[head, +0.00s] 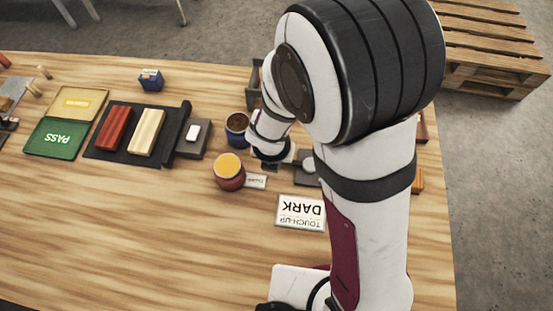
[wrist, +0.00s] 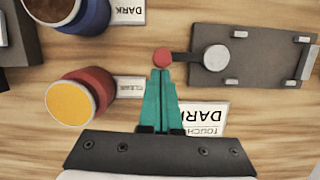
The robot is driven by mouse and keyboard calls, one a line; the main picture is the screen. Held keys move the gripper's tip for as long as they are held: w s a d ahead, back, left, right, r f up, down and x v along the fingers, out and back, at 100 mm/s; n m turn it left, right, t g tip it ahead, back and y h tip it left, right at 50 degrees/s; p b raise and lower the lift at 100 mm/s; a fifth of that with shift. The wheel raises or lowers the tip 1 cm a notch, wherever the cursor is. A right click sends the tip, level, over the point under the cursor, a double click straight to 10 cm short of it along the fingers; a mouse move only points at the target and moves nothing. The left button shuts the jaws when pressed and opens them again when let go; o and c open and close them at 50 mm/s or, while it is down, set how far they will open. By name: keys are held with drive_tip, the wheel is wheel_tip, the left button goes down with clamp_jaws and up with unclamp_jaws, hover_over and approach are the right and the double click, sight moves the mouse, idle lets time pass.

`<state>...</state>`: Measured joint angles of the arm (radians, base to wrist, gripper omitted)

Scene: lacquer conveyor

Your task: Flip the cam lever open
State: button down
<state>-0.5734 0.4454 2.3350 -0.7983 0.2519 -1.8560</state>
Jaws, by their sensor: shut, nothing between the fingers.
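The cam lever shows in the wrist view as a short dark bar (wrist: 185,57) with a red ball knob (wrist: 162,57) at its left end. The bar runs left from a round grey pivot (wrist: 215,58) on a dark base plate (wrist: 258,45). My gripper (wrist: 161,72) has teal fingers, shut together with nothing between them. Its tips are right at the near side of the red knob; I cannot tell whether they touch. In the head view part of the base plate (head: 303,157) shows beside my arm, which hides much of the fixture.
A pot with a yellow top (wrist: 73,103) and a blue pot (wrist: 75,12) stand left of my fingers. A "TOUCH-UP DARK" card (head: 300,212) lies on the wooden table nearby. Red and cream blocks (head: 147,132) sit on a black tray farther left. The table's front left is clear.

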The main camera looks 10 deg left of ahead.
drive_tip(key=shift+w+a+m, duration=0.1)
drive_tip(key=shift+w+m, duration=0.05)
drive_tip(key=shift+m, duration=0.15)
drive_tip(key=shift+w+a+m+h, duration=0.15)
drive_tip(key=shift+w+m+h, duration=0.25)
drive_tip(key=shift+w+m, duration=0.85)
drive_tip(key=w+m, duration=0.2)
drive_tip(key=m, duration=0.1)
drive_tip(key=m+h, duration=0.1)
drive_tip(key=m, duration=0.1)
drive_tip(key=shift+w+d+g, duration=0.25)
drive_tip(key=shift+w+g, duration=0.15)
drive_tip(key=w+m, duration=0.1)
drive_tip(key=d+m, duration=0.1)
drive_tip(key=m, duration=0.1)
drive_tip(key=w+m, duration=0.1)
drive_tip(key=shift+w+d+g+h, duration=0.3)
drive_tip(key=shift+w+d+g, duration=0.05)
drive_tip(key=shift+g, duration=0.05)
drive_tip(key=shift+w+d+m+g, duration=0.2)
drive_tip(key=shift+w+d+m, duration=0.2)
drive_tip(key=shift+m, duration=0.5)
drive_tip(key=shift+w+d+m+g, duration=0.25)
drive_tip(key=shift+d+m, duration=0.25)
drive_tip(key=shift+m, duration=0.35)
drive_tip(key=shift+w, duration=0.1)
